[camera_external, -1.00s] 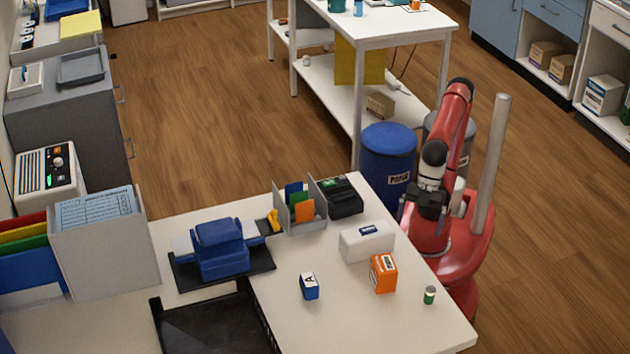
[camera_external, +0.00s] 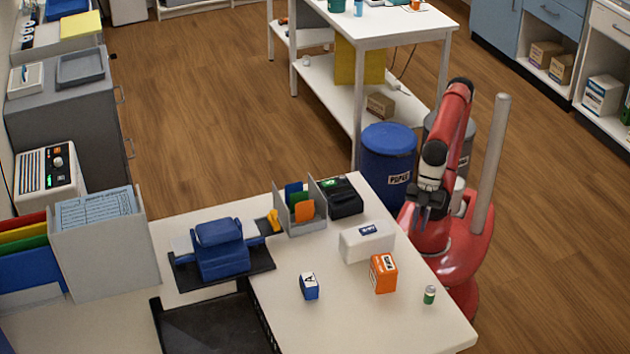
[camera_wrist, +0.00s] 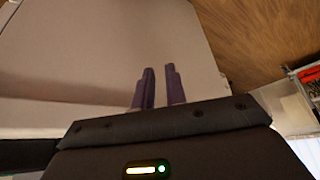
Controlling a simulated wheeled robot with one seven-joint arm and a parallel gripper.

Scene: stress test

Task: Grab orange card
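The orange card (camera_external: 304,211) stands in a grey holder (camera_external: 316,194) on the white table, in front of a green card (camera_external: 296,197) and a blue card (camera_external: 289,189). My gripper (camera_external: 426,220) hangs at the table's right side, well to the right of the holder, and touches nothing. In the wrist view my gripper (camera_wrist: 160,72) shows two dark fingers with a narrow empty gap between them, so it is open. The card does not show clearly in the wrist view.
A black device (camera_external: 344,199) stands right of the holder. A white box (camera_external: 366,243), an orange box (camera_external: 383,273), a small green-banded cylinder (camera_external: 429,295) and a blue box (camera_external: 309,287) stand nearer the front. A blue machine (camera_external: 221,250) is to the left.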

